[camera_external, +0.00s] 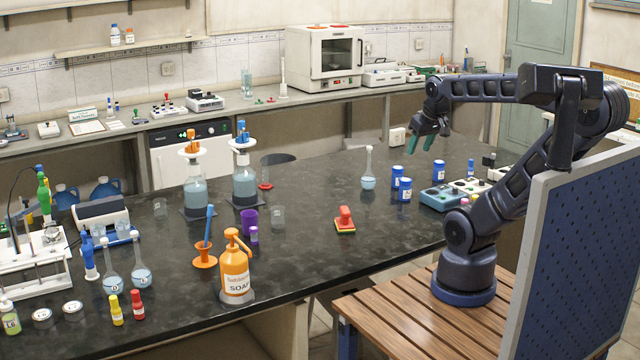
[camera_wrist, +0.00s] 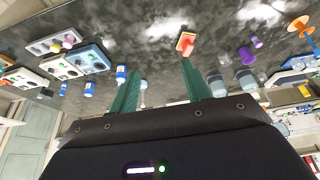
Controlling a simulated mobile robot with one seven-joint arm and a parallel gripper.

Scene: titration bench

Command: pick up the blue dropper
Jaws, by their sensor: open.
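A slim blue dropper (camera_external: 209,222) stands upright in an orange stand (camera_external: 205,259) on the dark bench, left of centre in the external view. Another blue upright piece (camera_external: 90,260) stands further left, and I cannot tell whether it is also a dropper. In the wrist view the orange stand (camera_wrist: 300,24) shows at the upper right edge, with a small blue part (camera_wrist: 311,41) beside it. My gripper (camera_external: 429,140) is raised at the right over the far side of the bench, far from the dropper. Its teal fingers are apart, with nothing between them in the wrist view (camera_wrist: 161,72).
An orange soap bottle (camera_external: 235,272) stands right in front of the orange stand. A purple cup (camera_external: 249,221), flasks (camera_external: 245,184) and a red-and-yellow block (camera_external: 345,220) are nearby. Blue bottles (camera_external: 404,190) stand below my arm. The bench (camera_external: 310,250) is clear around the block.

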